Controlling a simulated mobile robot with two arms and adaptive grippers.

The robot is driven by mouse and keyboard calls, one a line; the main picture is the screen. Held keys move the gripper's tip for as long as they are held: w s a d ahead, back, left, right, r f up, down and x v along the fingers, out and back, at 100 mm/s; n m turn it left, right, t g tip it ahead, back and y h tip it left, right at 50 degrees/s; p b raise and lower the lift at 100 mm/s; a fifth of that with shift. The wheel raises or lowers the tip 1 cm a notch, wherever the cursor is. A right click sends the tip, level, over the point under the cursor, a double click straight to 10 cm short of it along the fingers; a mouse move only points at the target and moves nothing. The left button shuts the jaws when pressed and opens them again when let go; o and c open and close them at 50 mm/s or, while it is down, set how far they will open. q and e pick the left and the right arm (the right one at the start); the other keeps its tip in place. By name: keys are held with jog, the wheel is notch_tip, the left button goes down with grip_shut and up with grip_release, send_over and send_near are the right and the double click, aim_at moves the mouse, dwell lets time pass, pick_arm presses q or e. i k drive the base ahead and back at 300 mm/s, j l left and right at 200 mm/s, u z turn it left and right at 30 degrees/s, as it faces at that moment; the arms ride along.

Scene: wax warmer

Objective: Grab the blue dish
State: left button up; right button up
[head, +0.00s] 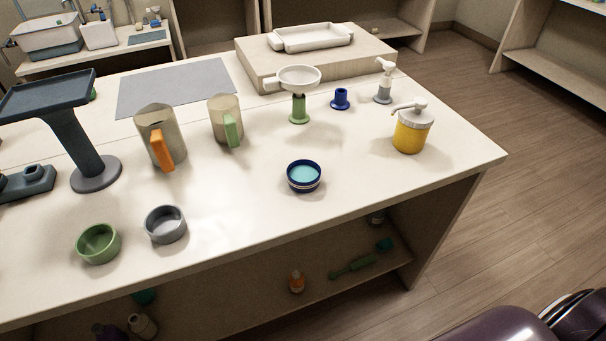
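The blue dish (304,176) is a small round bowl with a dark blue outside, pale stripes and a light blue inside. It stands upright on the cream table (250,215), near the front edge and right of the middle. Nothing touches it. Neither of my grippers shows in the head view.
A green bowl (98,244) and a grey bowl (165,225) stand at front left. Two jugs, with orange (164,150) and green (232,130) handles, stand behind. A white-bowled stand (299,78), a blue piece (341,99) and a yellow pump jar (411,132) are behind the dish.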

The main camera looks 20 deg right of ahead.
aim_at(303, 175)
jog(key=j+z, duration=0.3)
jog(key=j, duration=0.15)
jog(key=j+z, duration=0.3)
jog(key=k+j+z, duration=0.15)
jog(key=j+z, duration=0.15)
jog(key=j, duration=0.2)
jog(key=k+j+z, duration=0.15)
jog(key=j+z, duration=0.15)
jog(key=j, duration=0.1)
